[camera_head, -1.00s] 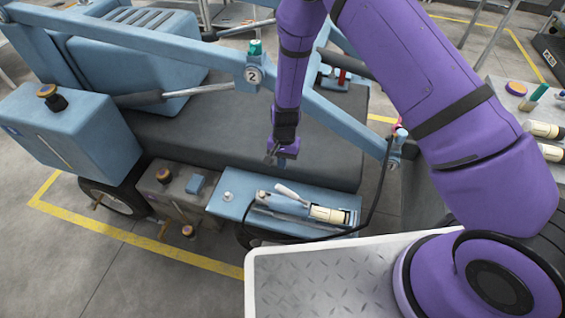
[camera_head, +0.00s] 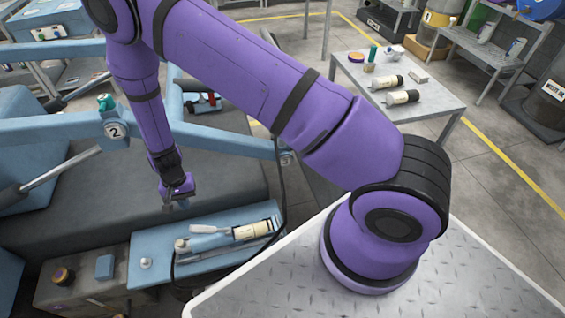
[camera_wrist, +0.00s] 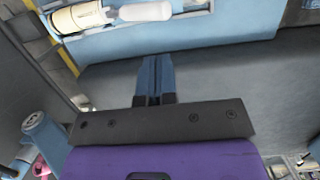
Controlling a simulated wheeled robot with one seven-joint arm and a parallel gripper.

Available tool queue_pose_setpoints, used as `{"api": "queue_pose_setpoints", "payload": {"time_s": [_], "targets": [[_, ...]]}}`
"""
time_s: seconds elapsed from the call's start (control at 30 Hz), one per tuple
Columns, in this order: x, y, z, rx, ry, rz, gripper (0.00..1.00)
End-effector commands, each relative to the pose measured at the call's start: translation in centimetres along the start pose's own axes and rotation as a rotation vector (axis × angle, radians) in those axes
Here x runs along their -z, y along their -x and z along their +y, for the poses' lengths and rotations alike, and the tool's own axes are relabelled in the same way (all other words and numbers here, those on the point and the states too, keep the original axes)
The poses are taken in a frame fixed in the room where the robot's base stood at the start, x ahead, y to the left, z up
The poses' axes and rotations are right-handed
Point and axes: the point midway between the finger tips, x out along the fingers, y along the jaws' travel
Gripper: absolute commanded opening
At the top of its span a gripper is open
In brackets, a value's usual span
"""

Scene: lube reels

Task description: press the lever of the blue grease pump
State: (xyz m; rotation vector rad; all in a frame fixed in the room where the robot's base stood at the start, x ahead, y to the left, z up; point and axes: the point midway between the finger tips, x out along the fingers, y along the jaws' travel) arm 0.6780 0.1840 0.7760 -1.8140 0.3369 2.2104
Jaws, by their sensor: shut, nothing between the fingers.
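A grease pump with a cream cylinder (camera_head: 253,231) and a pale lever (camera_head: 208,229) lies in the light blue shelf (camera_head: 150,277) of the machine. In the wrist view the cylinder (camera_wrist: 76,17) and the lever (camera_wrist: 146,11) show at the top edge. My gripper (camera_head: 172,206) is shut and empty. It hangs over the dark deck, just behind and to the left of the lever, apart from it. In the wrist view its closed blue fingers (camera_wrist: 155,62) point towards the shelf's side.
A dark hose (camera_head: 281,180) hangs beside the pump. A grey table (camera_head: 425,100) with bottles stands at the right. A knob (camera_head: 146,264) stands on the shelf's left end.

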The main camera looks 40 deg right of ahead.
Motion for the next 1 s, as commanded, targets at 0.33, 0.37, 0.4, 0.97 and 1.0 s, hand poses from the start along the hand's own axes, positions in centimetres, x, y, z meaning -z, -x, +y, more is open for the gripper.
{"api": "queue_pose_setpoints", "payload": {"time_s": [0.33, 0.37, 0.4, 0.97, 1.0], "targets": [[0.0, -0.1, 0.2, 0.000, 0.000, -0.002, 0.00], [0.1, -0.1, 0.3, 0.001, 0.000, -0.003, 0.00], [0.1, -0.2, 0.6, 0.002, -0.001, -0.005, 0.00], [0.1, -2.5, 7.9, 0.122, 0.037, -0.074, 0.00], [0.0, -2.5, 8.3, 0.138, 0.042, -0.078, 0.00]]}}
